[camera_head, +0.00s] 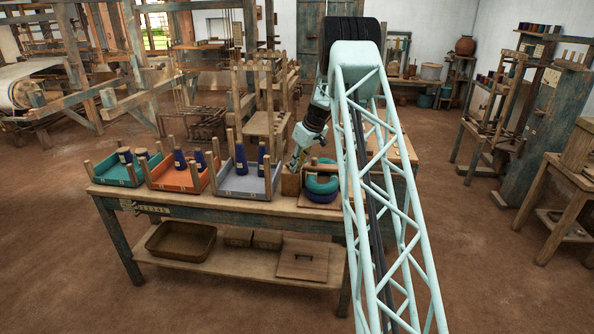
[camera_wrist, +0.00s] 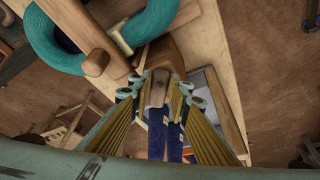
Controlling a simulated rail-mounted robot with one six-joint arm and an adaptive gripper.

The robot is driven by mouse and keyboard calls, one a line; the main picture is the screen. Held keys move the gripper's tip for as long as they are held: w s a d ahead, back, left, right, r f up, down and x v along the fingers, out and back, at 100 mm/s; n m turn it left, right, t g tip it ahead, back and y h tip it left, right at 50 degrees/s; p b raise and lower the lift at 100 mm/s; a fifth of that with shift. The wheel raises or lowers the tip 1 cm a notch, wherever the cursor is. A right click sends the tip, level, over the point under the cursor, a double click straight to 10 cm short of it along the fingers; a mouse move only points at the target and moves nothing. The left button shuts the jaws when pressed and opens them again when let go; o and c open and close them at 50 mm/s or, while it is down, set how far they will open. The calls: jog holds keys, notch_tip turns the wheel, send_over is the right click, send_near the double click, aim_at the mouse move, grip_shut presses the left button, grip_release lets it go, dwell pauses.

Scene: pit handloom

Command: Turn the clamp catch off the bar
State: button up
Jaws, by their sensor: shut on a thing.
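In the wrist view, my gripper (camera_wrist: 160,92) is shut on a short wooden piece (camera_wrist: 157,88), which looks like the clamp catch; the fingers hide its sides. A wooden bar (camera_wrist: 78,28) crosses a teal yarn ring (camera_wrist: 60,50) at upper left, with a round wooden knob (camera_wrist: 97,63) beside it. The bar's end lies close to my fingertips. I cannot tell whether the catch still touches the bar. In the head view, my gripper (camera_head: 297,160) is low over the table, just left of the teal ring (camera_head: 322,181). The catch is too small to make out there.
A wooden block (camera_head: 290,184) stands below my gripper. A grey tray (camera_head: 240,188) with dark blue cones is close on the left, then an orange tray (camera_head: 176,181) and a teal tray (camera_head: 117,176). Their corner posts stand upright. The table's front edge (camera_head: 220,207) is clear.

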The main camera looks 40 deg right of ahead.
jog(key=shift+d+f+n+y+b, duration=0.15)
jog(key=shift+n+y+b, duration=0.45)
jog(key=shift+n+b, duration=0.8)
jog(key=shift+w+n+g+y, duration=0.1)
jog(key=shift+n+g+y, duration=0.25)
jog(key=shift+n, duration=0.8)
jog(key=shift+n+g+y, duration=0.35)
jog(key=shift+n, duration=0.8)
jog(key=o, duration=0.8)
jog(key=shift+o, duration=0.4)
jog(key=shift+r, duration=0.25)
jog(key=v, duration=1.2)
jog(key=shift+f, duration=0.1)
